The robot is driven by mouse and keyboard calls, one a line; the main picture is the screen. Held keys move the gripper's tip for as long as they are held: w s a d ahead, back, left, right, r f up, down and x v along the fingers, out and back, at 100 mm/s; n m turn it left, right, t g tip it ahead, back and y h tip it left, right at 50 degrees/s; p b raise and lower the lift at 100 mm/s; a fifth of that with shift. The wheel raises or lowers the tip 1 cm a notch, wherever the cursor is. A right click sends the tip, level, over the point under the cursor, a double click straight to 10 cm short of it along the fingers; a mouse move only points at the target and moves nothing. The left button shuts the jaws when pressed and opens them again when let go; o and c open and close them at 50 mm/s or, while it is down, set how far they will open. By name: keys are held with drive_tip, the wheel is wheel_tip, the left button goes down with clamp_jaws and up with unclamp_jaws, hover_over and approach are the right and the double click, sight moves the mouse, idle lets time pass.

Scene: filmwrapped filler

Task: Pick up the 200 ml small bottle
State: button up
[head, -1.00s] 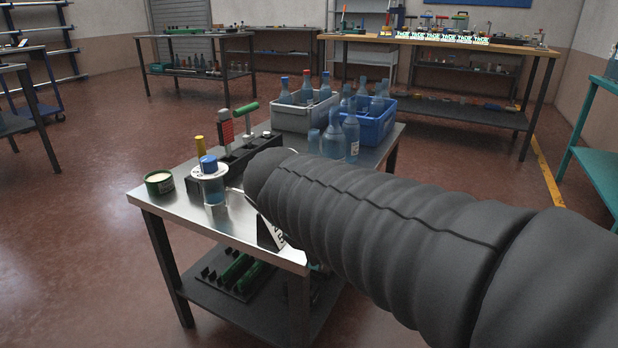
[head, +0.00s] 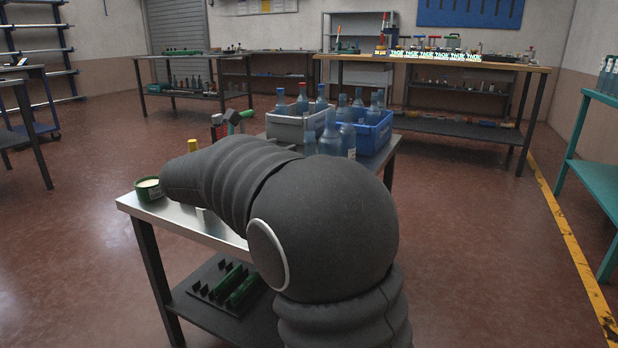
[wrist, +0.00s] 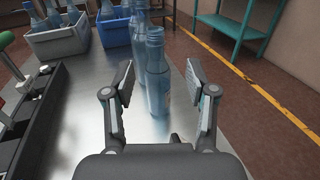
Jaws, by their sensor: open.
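In the wrist view my gripper (wrist: 162,88) is open and empty, its two fingers apart low over the metal table. A translucent blue bottle (wrist: 157,85) stands upright on the table beyond and between the fingers, apart from them. Another blue bottle (wrist: 140,32) stands close behind it. In the head view a few loose bottles (head: 330,138) stand before the blue crate. I cannot tell by label which one is 200 ml. My gripper is hidden in the head view behind my dark-sleeved arm.
A grey crate (head: 284,128) and a blue crate (head: 379,138), both with bottles, stand at the table's far end. A black rack (wrist: 28,120) runs along the left in the wrist view. A green tin (head: 148,190) sits at the table's left corner.

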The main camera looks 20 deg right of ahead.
sight(306, 139)
drive_tip(key=x, duration=0.5)
drive_tip(key=shift+w+d, duration=0.15)
drive_tip(key=shift+d, duration=0.2)
drive_tip(key=shift+w+b+x, duration=0.2)
drive_tip(key=shift+b+x, duration=0.05)
drive_tip(key=shift+x, duration=1.1)
drive_tip(key=shift+w+b+x, duration=0.15)
drive_tip(key=shift+b+x, duration=0.1)
drive_tip(key=shift+x, duration=1.1)
drive_tip(key=shift+a+f, duration=0.15)
drive_tip(key=shift+a, duration=0.05)
clamp_jaws()
